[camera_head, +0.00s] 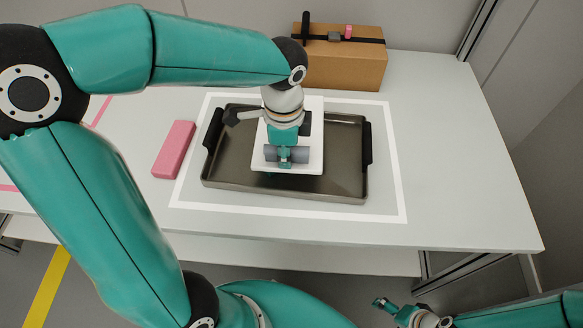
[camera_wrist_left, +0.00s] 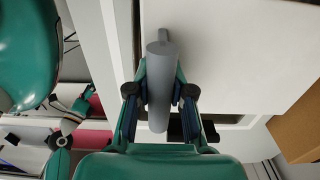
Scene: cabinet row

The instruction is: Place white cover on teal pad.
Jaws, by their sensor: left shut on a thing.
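The white cover (camera_head: 314,114) is a flat white slab with a grey cylindrical handle (camera_head: 270,153). My left gripper (camera_head: 286,158) is shut on that handle from above. In the left wrist view the handle (camera_wrist_left: 158,95) lies between the fingers, with the white cover (camera_wrist_left: 225,55) behind it. The cover is over the middle of a dark metal tray (camera_head: 338,170); I cannot tell whether it touches anything below. The teal pad is not clearly visible; a thin teal sliver shows under the cover's front edge. My right gripper (camera_head: 385,305) is low at the front right, its opening unclear.
The tray has black handles at both sides and sits inside a white outline (camera_head: 300,213) on the pale table (camera_head: 455,180). A pink block (camera_head: 174,149) lies left of the tray. A cardboard box (camera_head: 342,62) with a black strap stands behind. The table's right side is clear.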

